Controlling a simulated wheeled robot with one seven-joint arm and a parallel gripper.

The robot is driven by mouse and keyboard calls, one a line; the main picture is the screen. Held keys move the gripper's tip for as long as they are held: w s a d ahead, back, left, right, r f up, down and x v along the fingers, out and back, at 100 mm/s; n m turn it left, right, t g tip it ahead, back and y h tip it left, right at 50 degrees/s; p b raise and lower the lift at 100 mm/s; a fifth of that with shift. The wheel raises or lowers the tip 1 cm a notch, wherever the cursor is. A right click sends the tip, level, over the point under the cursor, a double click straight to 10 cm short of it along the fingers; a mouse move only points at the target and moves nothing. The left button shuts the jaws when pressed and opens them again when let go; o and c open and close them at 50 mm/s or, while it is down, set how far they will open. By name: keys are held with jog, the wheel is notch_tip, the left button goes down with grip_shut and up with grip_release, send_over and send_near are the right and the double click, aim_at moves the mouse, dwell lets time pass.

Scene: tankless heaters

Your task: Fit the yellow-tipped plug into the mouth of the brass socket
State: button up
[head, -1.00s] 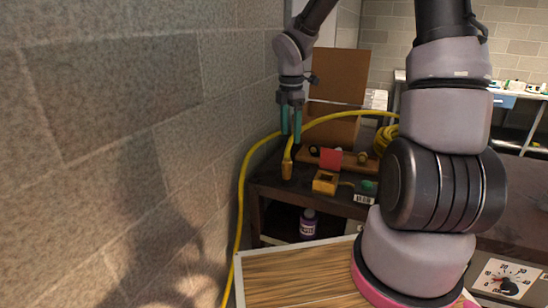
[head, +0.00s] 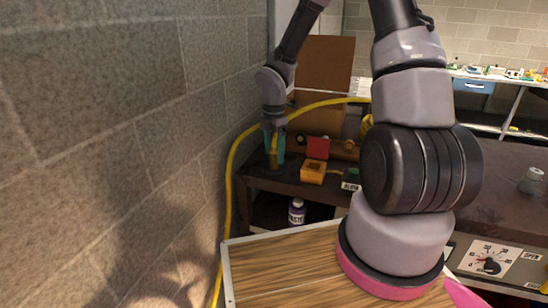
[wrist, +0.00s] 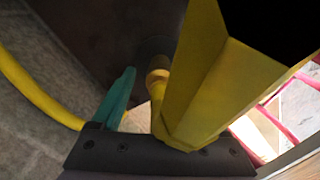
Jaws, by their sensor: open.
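My gripper (head: 275,146) points down at the left end of the dark workbench, its teal fingers open. An upright yellow-brown piece (head: 273,160), apparently the plug, shows between the fingers in the head view. In the wrist view a large yellow faceted body (wrist: 215,85) fills the space in front of the jaws, with a rounded brassy end (wrist: 158,80) beyond it. One teal finger (wrist: 118,98) stands to the left of it; the other is hidden behind the yellow body. Contact cannot be told. I cannot clearly identify the brass socket.
A yellow hose (head: 231,195) runs up beside the block wall and behind my gripper. An orange box (head: 313,172), a red card (head: 318,148) and a dark green-topped box (head: 351,177) stand right of my gripper. A purple bottle (head: 297,211) is below.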

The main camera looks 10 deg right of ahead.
grip_shut()
jog(key=shift+r, duration=0.1)
